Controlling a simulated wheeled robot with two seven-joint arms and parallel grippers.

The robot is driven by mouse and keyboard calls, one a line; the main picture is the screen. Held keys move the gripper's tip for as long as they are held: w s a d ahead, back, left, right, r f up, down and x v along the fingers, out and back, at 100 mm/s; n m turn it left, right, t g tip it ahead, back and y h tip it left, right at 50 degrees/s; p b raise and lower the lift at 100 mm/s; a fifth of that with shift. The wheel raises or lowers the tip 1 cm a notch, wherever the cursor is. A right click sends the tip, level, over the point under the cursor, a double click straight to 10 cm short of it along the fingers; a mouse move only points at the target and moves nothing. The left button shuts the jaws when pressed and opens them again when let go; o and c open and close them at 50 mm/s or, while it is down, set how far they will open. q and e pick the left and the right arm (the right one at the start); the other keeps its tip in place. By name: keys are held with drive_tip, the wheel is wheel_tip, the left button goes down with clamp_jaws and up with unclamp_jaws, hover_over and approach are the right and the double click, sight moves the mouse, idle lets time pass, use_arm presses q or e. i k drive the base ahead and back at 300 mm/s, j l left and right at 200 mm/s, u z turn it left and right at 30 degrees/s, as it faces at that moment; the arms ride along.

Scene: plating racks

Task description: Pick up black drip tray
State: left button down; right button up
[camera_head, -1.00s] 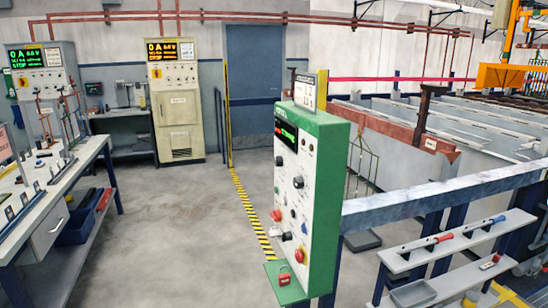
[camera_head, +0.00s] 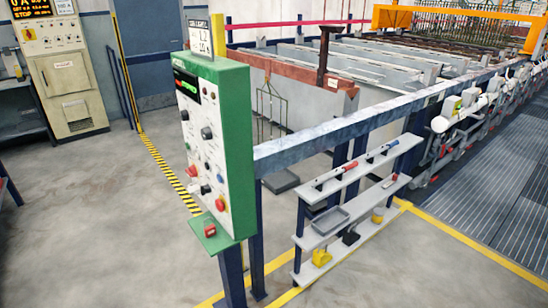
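A flat dark tray (camera_head: 283,181), which looks like the black drip tray, lies low behind the blue-grey rail, below a hanging wire rack (camera_head: 268,108). Its right part is close to the rail's posts. A shallow grey tray (camera_head: 331,220) sits on the middle shelf of a small rack in front of the rail. Neither of my grippers shows in the head view.
A green control panel (camera_head: 237,140) on a post stands left of the rail (camera_head: 340,131). The shelf rack (camera_head: 300,243) holds tools, yellow items and a small black item (camera_head: 350,238). Grey tanks stand behind. The floor at left (camera_head: 100,230) is clear.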

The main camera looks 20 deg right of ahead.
sight(319, 207)
drive_tip(key=i+j+u, duration=0.55)
drive_tip(key=i, duration=0.25)
drive_tip(key=i+j, duration=0.15)
drive_tip(key=i, duration=0.65)
drive_tip(key=i+j+u, duration=0.1)
drive_tip(key=i, duration=0.7)
drive_tip(key=i+z, duration=0.25)
drive_tip(key=i, duration=0.25)
drive_tip(key=i+z, duration=0.2)
drive_tip(key=i, duration=0.25)
drive_tip(key=i+j+z, duration=0.25)
drive_tip(key=i, duration=0.25)
drive_tip(key=i+j+z, duration=0.2)
drive_tip(key=i, duration=0.25)
drive_tip(key=i+l+z, duration=0.15)
drive_tip(key=i+z, duration=0.45)
drive_tip(key=z, duration=0.25)
drive_tip(key=i+z, duration=0.4)
drive_tip(key=i+j+z, duration=0.15)
drive_tip(key=z, duration=0.3)
drive_tip(key=i+j+z, duration=0.25)
drive_tip(key=z, duration=0.15)
drive_tip(key=i, duration=0.05)
